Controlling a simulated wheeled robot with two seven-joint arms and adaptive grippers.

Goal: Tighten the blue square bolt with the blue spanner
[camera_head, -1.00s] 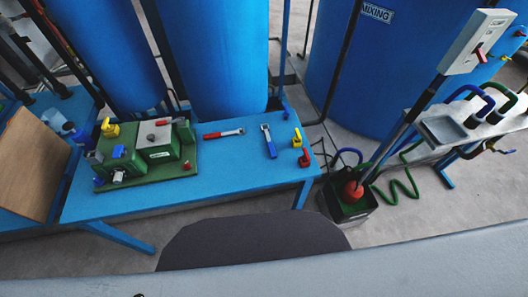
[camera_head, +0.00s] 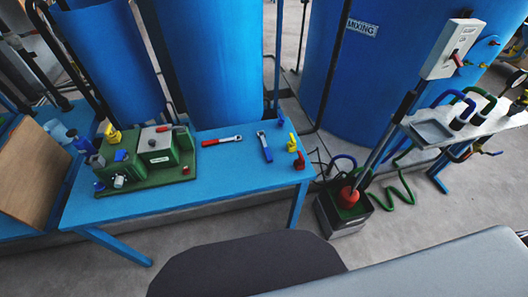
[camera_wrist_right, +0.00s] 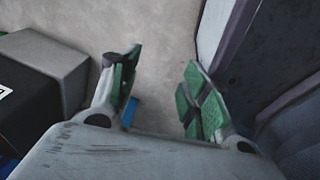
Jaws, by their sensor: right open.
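The blue spanner (camera_head: 265,146) lies on the blue table (camera_head: 230,175), right of its middle, with its blue handle toward me. A blue square part (camera_head: 121,155), which looks like the blue bolt, sits on the left green block of the autoclave unit (camera_head: 145,160) at the table's left. My right gripper (camera_wrist_right: 155,90) is open and empty in the right wrist view, its green-padded fingers apart over bare floor. Neither gripper shows in the head view, and my left gripper is out of view.
A red spanner (camera_head: 222,140) lies left of the blue one. Blue, yellow and red valve-like pieces (camera_head: 294,145) stand at the table's right end. A box with a red plunger (camera_head: 346,200) stands on the floor to the right. Large blue tanks (camera_head: 210,60) rise behind the table.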

